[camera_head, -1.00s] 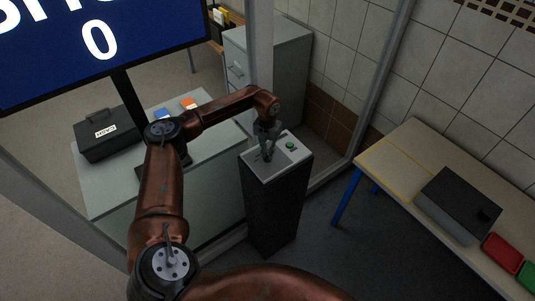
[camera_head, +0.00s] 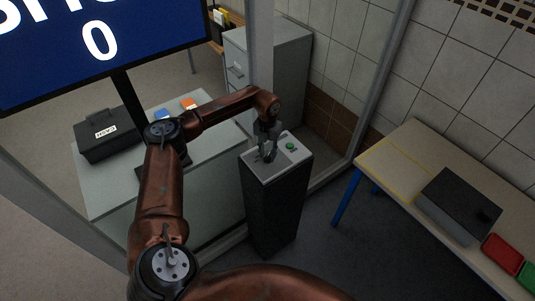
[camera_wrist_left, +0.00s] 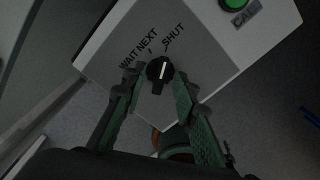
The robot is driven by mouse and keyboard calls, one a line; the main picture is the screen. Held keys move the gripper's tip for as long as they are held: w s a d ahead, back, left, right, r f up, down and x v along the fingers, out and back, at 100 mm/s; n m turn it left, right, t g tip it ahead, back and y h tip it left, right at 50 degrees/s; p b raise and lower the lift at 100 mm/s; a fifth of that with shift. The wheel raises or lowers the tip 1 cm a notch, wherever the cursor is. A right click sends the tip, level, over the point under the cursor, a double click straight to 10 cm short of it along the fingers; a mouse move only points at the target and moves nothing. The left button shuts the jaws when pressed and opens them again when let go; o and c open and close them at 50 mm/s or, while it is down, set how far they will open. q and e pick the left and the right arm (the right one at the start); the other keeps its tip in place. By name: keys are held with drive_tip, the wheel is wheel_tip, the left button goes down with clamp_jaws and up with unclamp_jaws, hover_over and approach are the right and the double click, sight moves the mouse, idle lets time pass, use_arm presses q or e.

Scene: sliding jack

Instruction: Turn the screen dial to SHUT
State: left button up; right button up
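The screen dial is a black knob (camera_wrist_left: 160,70) with a white pointer line, on the light top of a dark pedestal (camera_head: 275,205). Its labels read WAIT, NEXT and SHUT (camera_wrist_left: 173,36). The pointer line points up in the left wrist view, near the NEXT and SHUT marks; I cannot tell exactly which it meets. My left gripper (camera_wrist_left: 160,80) has its green-padded fingers on either side of the knob, seemingly with small gaps. In the head view the left gripper (camera_head: 266,151) reaches down onto the pedestal top and hides the dial. My right gripper is not in view.
A green CALL button (camera_head: 290,146) sits beside the dial. A large blue screen (camera_head: 95,45) shows a cut-off word and 0. A glass partition and a desk with a dark cash box (camera_head: 107,135) are left. A table (camera_head: 408,160) with a grey box (camera_head: 458,205) stands right.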

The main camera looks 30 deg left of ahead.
sight(267, 156)
use_arm(q)
wheel_tip(267, 156, up, 12)
idle(0.4)
drive_tip(key=shift+f, duration=0.2)
